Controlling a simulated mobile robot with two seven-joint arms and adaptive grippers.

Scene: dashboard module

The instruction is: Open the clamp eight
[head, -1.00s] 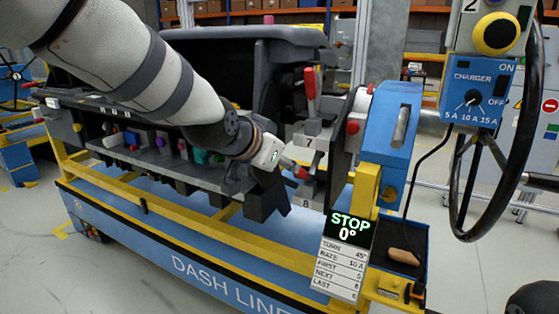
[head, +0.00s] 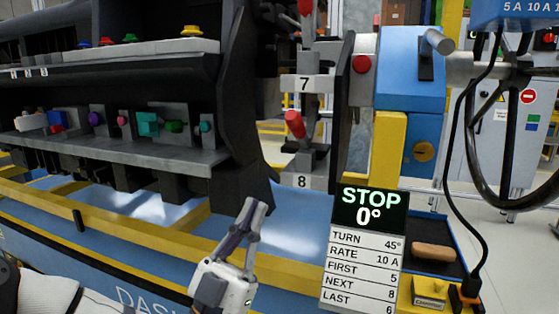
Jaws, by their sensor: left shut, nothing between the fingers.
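Clamp eight has a red-tipped handle (head: 295,125) above a grey body (head: 308,158), with the label 8 (head: 302,181) below it. Its handle tilts up and toward the left. Clamp seven, with its label 7 (head: 304,84) and a red handle (head: 306,8), is just above on the same upright. My left gripper (head: 254,212) is in the lower middle of the head view, below and left of clamp eight and apart from it. Its fingers are together, pointing up, and empty. My right gripper is not in view.
The dark dashboard (head: 235,120) stands close left of the clamps. A yellow rail (head: 180,237) runs below. The display (head: 368,210) reads STOP, 0°, NEXT 8. A blue unit (head: 410,75) with a crank handle and a black wheel (head: 490,190) are on the right.

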